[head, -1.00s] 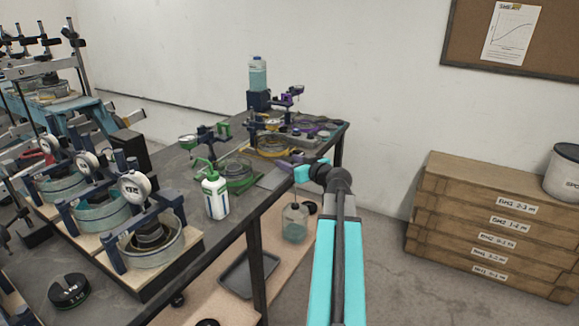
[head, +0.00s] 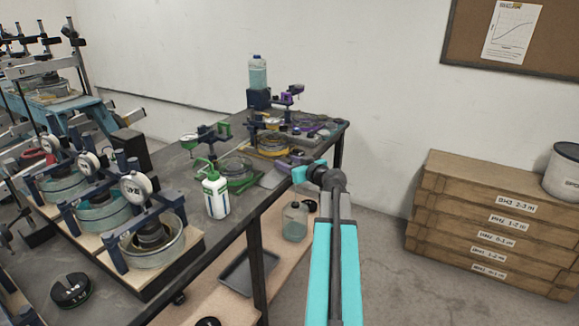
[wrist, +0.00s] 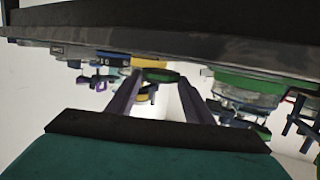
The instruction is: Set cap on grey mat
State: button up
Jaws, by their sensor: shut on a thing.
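The wrist view appears upside down, with the bench at its top. My gripper (wrist: 159,80) has its two dark fingers on either side of a thin dark green disc (wrist: 162,76), which looks like the cap, seen edge-on. In the head view my gripper's cyan end (head: 302,174) is by the bench's right edge. Its fingertips and the cap cannot be made out there. A flat grey sheet, which looks like the grey mat (head: 273,179), lies on the bench just left of my gripper. I cannot tell the cap's height above it.
A green-ringed dish (head: 238,173) and a white bottle with green spout (head: 215,194) stand left of the sheet. A yellow-ringed dish (head: 272,145) is behind it. The lower shelf holds a clear bottle (head: 295,222) and a tray (head: 248,271). Wooden boxes (head: 490,225) stand right.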

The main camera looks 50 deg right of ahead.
jog(key=shift+f, duration=0.75)
jog(key=shift+f, duration=0.15)
jog(key=o, duration=1.3)
jog(key=shift+r, duration=0.25)
jog(key=b+v, duration=0.1)
jog(key=v, duration=1.1)
jog(key=shift+f+b, duration=0.1)
jog(key=shift+b, duration=0.3)
jog(key=shift+s, duration=0.15)
